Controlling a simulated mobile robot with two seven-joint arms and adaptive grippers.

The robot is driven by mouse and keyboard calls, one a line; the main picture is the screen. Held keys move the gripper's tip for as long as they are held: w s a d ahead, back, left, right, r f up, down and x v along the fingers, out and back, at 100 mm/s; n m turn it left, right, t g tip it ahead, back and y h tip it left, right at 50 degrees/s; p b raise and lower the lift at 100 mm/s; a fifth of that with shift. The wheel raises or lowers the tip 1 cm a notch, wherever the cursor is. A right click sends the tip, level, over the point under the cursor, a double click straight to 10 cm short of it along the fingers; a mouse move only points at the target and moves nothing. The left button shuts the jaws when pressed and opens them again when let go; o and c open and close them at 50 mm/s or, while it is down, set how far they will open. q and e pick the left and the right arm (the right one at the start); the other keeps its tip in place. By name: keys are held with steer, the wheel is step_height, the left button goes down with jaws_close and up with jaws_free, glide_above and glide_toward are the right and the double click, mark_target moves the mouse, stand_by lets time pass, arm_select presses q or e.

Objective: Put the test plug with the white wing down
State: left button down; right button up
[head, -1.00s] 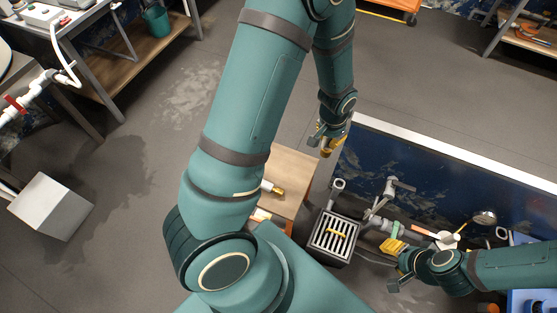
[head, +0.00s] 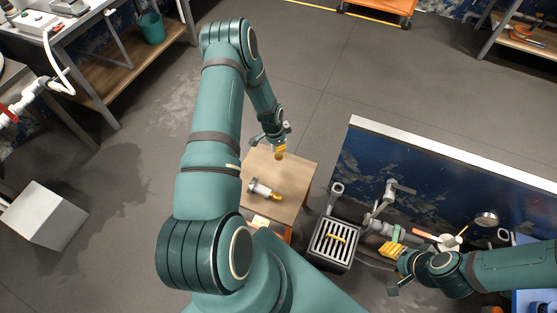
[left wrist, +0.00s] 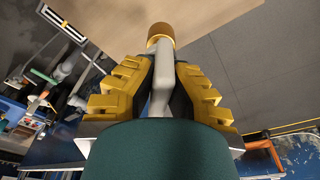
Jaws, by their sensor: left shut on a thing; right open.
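My left gripper (head: 280,147) is shut on the test plug and holds it over the wooden top of a small table (head: 294,170). In the left wrist view the plug (left wrist: 160,75) shows a pale wing between the yellow fingers and a brown round end beyond them. In the head view only its brownish end (head: 279,156) shows, and I cannot tell whether it touches the table. A second grey plug with a brass end (head: 263,189) lies on the same top. My right gripper (head: 393,262) is open at the lower right, beside the sink bench.
A black slotted drain box (head: 334,240) stands right of the small table. Grey pipes and a tap (head: 396,190) sit by the blue panel (head: 430,180). A pale block (head: 45,215) stands on the floor at left. The small table's far and right parts look clear.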

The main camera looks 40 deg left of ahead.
arm_select(q)
step_height(320, 180, down, 7)
steer(key=shift+b, duration=0.7)
steer(key=shift+r, duration=0.1)
steer(key=c, duration=1.1)
jaws_free()
steer(key=shift+c, duration=0.2)
